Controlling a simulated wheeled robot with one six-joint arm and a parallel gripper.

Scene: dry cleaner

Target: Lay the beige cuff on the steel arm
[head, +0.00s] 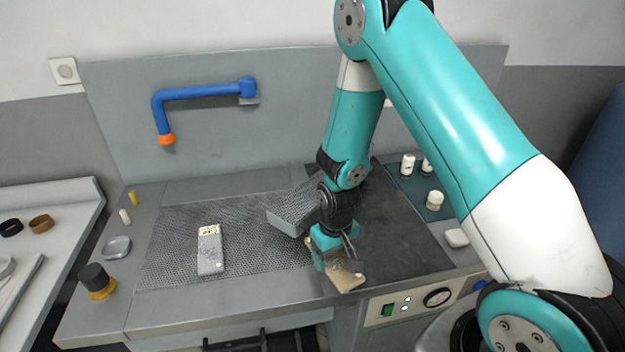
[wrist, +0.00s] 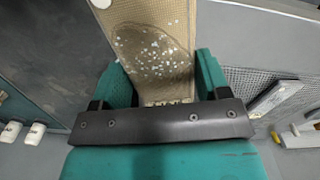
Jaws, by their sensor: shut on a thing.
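The beige cuff (head: 347,277) is in my gripper (head: 335,250), above the front edge of the dark pad. In the wrist view the cuff (wrist: 158,45) runs up between the teal fingers (wrist: 165,85), with pale specks and a darker patch on its face. The gripper is shut on it. A raised grey block with a perforated top, which looks like the steel arm (head: 291,208), stands behind and left of the gripper. My wrist hides its right end. The cuff is apart from it.
A grey brush-like block (head: 210,252) lies on the perforated board (head: 170,250). A dark pad (head: 400,240) is at right, with white-capped bottles (head: 407,164) behind. A blue pipe (head: 205,92) juts from the back panel. A black-and-yellow knob (head: 97,280) stands front left.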

